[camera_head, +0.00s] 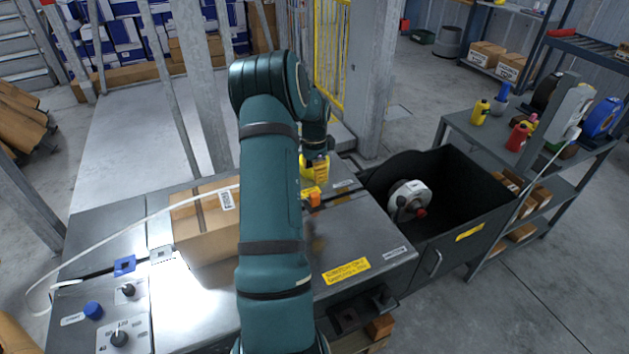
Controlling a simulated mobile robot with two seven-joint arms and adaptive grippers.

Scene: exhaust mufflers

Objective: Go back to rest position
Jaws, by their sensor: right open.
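My right arm rises through the middle of the head view and bends down at its far end. My right gripper (314,172) is over the metal packing table (370,235), partly hidden by my own arm. I see it as open. A yellow and orange item (313,195) is just below it; I cannot tell whether they touch. A cardboard box (205,235) is on the table to the left of my arm, with a white strap (140,215) running to it. My left gripper is not in view.
A black bin (470,205) with a white-and-red round part (408,198) in it stands right of the table. A shelf bench (490,130) with bottles stands further right. A grey post (370,80) and yellow fence (330,50) are behind. Floor at lower right is clear.

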